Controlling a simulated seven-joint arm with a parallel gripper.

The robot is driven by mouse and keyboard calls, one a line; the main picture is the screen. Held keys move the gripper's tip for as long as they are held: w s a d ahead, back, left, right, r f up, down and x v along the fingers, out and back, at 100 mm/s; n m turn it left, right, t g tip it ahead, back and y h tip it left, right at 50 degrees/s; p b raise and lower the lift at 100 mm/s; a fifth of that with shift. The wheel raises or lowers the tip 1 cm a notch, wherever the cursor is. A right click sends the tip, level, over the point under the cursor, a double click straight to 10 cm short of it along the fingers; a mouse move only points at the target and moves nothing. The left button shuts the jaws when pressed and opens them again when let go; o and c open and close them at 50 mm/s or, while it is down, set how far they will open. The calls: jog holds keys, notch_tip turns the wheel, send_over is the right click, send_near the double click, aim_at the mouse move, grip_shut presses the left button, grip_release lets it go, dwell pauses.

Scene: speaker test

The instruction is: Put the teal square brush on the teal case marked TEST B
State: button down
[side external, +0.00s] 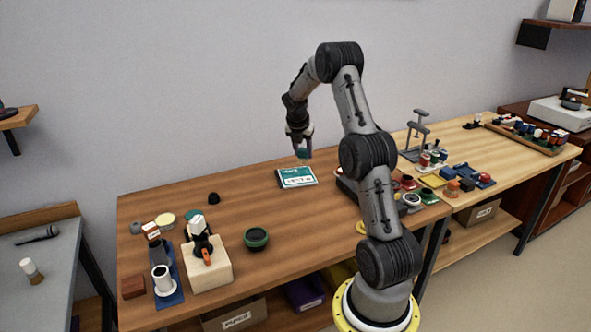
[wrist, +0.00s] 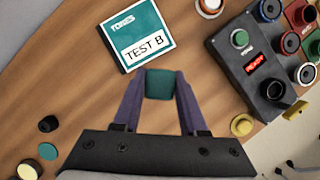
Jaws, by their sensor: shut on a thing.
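The teal square brush shows in the wrist view (wrist: 160,84) as a small teal block between the purple fingers of my gripper (wrist: 160,90). My gripper is shut on it and holds it above the table. In the side external view my gripper (side external: 302,150) hangs over the wooden table, close to the case. The teal case marked TEST B (wrist: 137,36) lies flat on the table, with a white label, just beyond the brush in the wrist view. It also shows in the side external view (side external: 285,174). The gap in height between brush and case is hard to tell.
A black box with a green button and a red lit display (wrist: 257,68) stands right of the case in the wrist view. Bare table lies left of the case.

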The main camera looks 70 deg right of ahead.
jog(key=w+d+f, duration=0.1)
jog(key=d+f, duration=0.1)
jog(key=w+d+f, duration=0.2)
jog(key=d, duration=0.1)
jog(key=w+d+f, duration=0.2)
jog(key=f, duration=0.1)
jog(key=shift+d, duration=0.3)
jog(key=shift+w+d+f, duration=0.25)
jog(key=shift+d+f, duration=0.05)
jog(key=shift+f, duration=0.25)
jog(key=shift+d+f, duration=0.1)
jog(key=shift+f, duration=1.5)
jog(key=shift+c, duration=2.2)
grip_release()
jog(key=shift+f, duration=0.15)
